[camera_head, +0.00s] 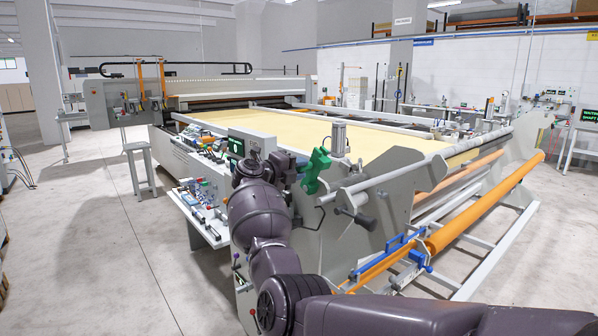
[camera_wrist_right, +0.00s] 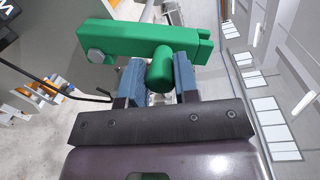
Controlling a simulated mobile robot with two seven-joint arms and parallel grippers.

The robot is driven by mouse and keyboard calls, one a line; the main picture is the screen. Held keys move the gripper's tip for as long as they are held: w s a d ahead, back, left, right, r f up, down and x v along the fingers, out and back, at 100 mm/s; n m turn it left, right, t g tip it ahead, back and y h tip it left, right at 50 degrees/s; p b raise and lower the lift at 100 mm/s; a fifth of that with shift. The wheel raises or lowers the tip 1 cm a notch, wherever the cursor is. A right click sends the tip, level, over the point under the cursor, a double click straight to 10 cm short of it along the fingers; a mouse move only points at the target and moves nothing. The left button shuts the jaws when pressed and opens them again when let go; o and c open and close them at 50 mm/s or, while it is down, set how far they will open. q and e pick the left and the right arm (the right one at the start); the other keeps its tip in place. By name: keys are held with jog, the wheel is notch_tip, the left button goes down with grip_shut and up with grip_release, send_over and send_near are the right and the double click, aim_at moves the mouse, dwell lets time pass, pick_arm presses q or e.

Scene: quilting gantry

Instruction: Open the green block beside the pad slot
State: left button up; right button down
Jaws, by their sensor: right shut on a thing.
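The green block (camera_head: 315,172) stands at the near end of the quilting machine, by the grey side plate, and shows tilted in the head view. In the right wrist view the green block (camera_wrist_right: 130,40) is a long bar with a grey bolt at its left end and a round green knob (camera_wrist_right: 161,68) sticking out. My right gripper (camera_wrist_right: 160,82) is shut on this knob, with a blue-padded finger on either side. In the head view my dark right arm hides most of the gripper. I cannot make out the pad slot. My left gripper is not in view.
A grey roller bar (camera_head: 385,182) runs right of the block. A small control screen (camera_head: 237,147) stands to its left. A thin black hooked rod (camera_wrist_right: 75,93) is left of the fingers. An orange roll (camera_head: 485,203) lies lower right. Open floor (camera_head: 85,240) is at left.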

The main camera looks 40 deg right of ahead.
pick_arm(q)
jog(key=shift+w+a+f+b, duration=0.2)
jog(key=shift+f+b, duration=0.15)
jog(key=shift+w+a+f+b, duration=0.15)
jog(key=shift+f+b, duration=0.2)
pick_arm(e)
jog(key=shift+w+a+f+n+g, duration=0.1)
jog(key=shift+w+a+n+g, duration=0.1)
jog(key=shift+w+n, duration=1.1)
jog(key=shift+w+a+n+g, duration=0.1)
jog(key=shift+w+n+g, duration=0.1)
jog(key=shift+w+n, duration=1.1)
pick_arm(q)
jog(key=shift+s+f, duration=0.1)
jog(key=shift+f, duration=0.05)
pick_arm(e)
jog(key=c, duration=0.9)
grip_release()
jog(key=shift+f, duration=0.1)
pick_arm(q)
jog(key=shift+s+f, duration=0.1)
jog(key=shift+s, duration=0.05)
pick_arm(e)
jog(key=shift+o, duration=0.2)
